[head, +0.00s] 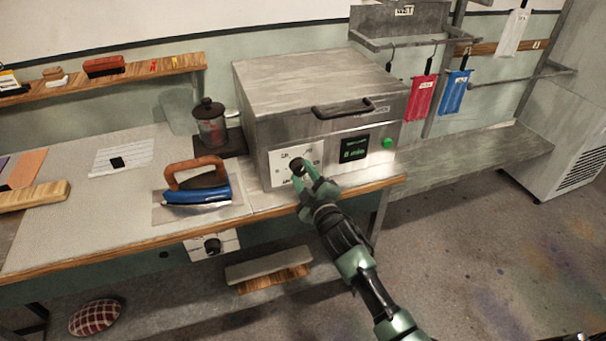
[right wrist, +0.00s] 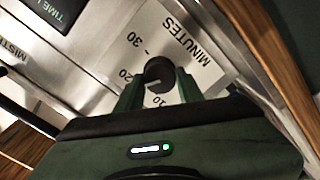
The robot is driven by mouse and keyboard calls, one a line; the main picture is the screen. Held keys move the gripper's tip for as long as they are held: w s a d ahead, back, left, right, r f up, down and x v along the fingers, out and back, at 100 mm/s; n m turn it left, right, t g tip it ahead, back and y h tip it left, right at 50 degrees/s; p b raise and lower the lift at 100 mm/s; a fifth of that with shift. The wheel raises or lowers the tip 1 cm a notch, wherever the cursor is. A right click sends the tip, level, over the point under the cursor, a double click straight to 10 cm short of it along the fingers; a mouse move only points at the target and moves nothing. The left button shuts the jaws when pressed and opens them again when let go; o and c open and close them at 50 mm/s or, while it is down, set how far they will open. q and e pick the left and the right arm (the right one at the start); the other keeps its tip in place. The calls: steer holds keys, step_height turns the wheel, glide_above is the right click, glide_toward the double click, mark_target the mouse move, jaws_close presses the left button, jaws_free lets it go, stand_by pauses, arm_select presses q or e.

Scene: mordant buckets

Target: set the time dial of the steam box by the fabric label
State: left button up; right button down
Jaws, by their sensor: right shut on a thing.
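The steam box (head: 300,80) is a grey metal box with a front handle, standing on the bench. Its round black time dial (head: 297,164) sits on a pale scale plate at the front left. My right gripper (head: 307,176) is shut on the dial. In the right wrist view the dial (right wrist: 158,72) lies between the fingers, beside printed numbers and the word MINUTES. A pale mark shows on the dial; the value it points at is unclear. The box's dark display (head: 354,149) shows green text that looks like 0 min. No fabric label is readable. My left gripper is out of view.
A blue iron (head: 197,190) rests on a plate left of the box, with a dark-lidded jar (head: 210,125) behind it. A green button (head: 388,143) is on the box's right front. Red (head: 422,97), blue (head: 453,93) and white (head: 511,32) cloths hang at the right.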

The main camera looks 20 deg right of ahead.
steer(key=shift+f+m, duration=0.1)
steer(key=shift+m, duration=0.5)
steer(key=c, duration=0.9)
jaws_free()
steer(key=shift+s, duration=0.1)
steer(key=s+b, duration=0.1)
steer(key=s, duration=0.6)
steer(key=shift+s+d, duration=0.2)
steer(key=shift+s, duration=0.15)
